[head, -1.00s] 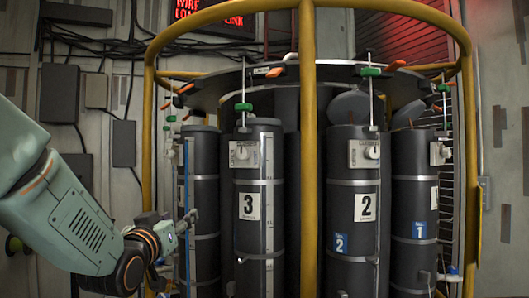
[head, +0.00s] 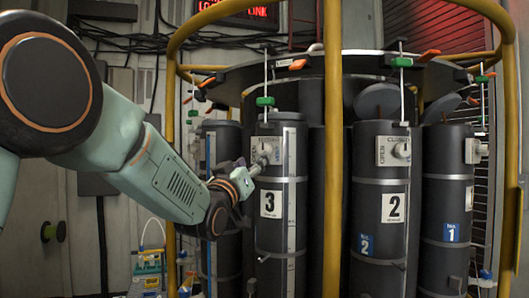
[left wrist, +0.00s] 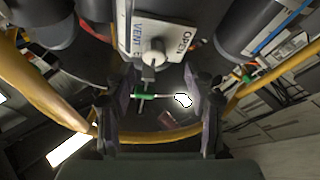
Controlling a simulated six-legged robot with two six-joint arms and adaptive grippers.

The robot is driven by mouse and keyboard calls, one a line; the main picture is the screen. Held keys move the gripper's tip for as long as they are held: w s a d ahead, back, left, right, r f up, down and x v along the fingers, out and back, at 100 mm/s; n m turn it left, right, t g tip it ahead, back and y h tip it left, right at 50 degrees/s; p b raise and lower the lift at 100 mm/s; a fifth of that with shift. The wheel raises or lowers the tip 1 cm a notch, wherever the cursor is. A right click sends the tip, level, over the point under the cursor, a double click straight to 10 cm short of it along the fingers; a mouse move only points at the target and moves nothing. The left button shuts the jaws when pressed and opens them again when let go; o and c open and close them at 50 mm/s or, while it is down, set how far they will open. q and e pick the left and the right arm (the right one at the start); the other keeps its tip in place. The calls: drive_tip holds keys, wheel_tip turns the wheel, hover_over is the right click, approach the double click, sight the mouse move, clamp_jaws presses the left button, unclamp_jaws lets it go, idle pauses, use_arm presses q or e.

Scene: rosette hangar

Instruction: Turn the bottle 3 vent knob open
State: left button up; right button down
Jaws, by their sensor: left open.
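Bottle 3 (head: 270,235) is a tall dark cylinder with a white "3" label. Its pale vent plate (head: 257,142) is near the top, partly hidden by my gripper. My left gripper (head: 257,167) is open and empty in front of bottle 3, just below the plate. In the left wrist view, the white vent knob (left wrist: 153,54) sits on the plate (left wrist: 177,37), marked "VENT" and "OPEN". The knob is just beyond the fingertips (left wrist: 159,76), roughly between them and apparently apart. I cannot tell the knob's setting. My right gripper is not in view.
A yellow frame (head: 333,200) surrounds the bottles, with an upright right of bottle 3. Bottle 2 (head: 378,250) and bottle 1 (head: 447,265) stand to the right. A green-handled rod (head: 265,101) hangs above bottle 3. Another dark bottle (head: 222,255) stands left.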

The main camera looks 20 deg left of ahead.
sight(262, 152)
use_arm(q)
drive_tip(key=shift+w+r+p, duration=0.5)
drive_tip(key=shift+w+r, duration=0.2)
drive_tip(key=shift+w, duration=0.25)
drive_tip(key=p+x, duration=0.1)
drive_tip(key=x, duration=0.2)
drive_tip(key=shift+w+d+f, duration=0.15)
drive_tip(key=shift+d, duration=0.25)
drive_tip(key=shift+c, duration=0.6)
drive_tip(key=shift+d, duration=0.5)
drive_tip(key=c, duration=0.3)
drive_tip(key=shift+w+a, duration=0.1)
drive_tip(key=shift+a, duration=0.4)
drive_tip(key=c, duration=0.5)
drive_tip(key=shift+d, duration=0.3)
clamp_jaws()
drive_tip(key=shift+a, duration=0.1)
